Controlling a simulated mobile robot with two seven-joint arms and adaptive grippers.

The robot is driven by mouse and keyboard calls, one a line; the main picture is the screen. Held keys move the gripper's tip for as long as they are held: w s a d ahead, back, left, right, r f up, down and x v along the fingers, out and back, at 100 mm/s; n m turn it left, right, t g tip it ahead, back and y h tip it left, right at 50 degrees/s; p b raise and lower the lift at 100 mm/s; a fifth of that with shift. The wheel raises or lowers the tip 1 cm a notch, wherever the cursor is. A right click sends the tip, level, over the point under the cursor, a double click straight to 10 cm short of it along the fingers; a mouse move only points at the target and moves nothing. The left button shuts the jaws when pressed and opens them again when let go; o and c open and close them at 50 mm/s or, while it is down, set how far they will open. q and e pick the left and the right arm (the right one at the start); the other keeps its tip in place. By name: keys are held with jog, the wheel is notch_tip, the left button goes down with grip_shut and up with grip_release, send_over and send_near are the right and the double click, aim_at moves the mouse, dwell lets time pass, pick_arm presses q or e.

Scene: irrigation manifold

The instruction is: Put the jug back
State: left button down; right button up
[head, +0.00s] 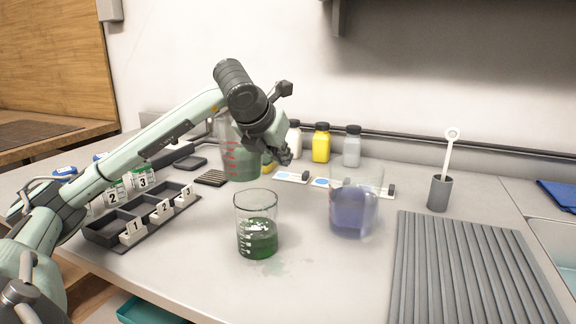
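A clear jug with red markings (234,160) and a greenish content is upright behind my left arm. I cannot tell whether its base touches the counter. My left gripper (283,156) points down at the jug's right side, overlapping its edge; its fingers are dark and bunched, and any handle there is hidden. I cannot tell whether they are closed on it. A beaker with dark green liquid (257,238) stands in front. A second clear vessel with blue-violet liquid (352,210) stands to the right. My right gripper is out of view.
A numbered rack (130,217) is at left. Bottles, one yellow (321,145), stand at the back. A ribbed grey mat (470,265) and a brush holder (439,193) are at right.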

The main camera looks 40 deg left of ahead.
pick_arm(q)
jog(key=shift+w+d+f, duration=0.25)
jog(key=shift+w+f, duration=0.1)
jog(key=shift+w, duration=0.35)
jog(key=shift+f, duration=2.05)
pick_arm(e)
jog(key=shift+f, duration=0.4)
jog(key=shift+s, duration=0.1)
pick_arm(q)
jog(key=c, duration=1.7)
grip_release()
jog(key=shift+f, duration=0.1)
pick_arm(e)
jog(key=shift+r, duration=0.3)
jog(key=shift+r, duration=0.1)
pick_arm(q)
jog(key=shift+v, duration=1.05)
jog(key=v, duration=1)
jog(key=shift+b, duration=0.45)
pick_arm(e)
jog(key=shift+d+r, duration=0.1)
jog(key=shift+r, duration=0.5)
pick_arm(q)
jog(key=shift+w, duration=0.1)
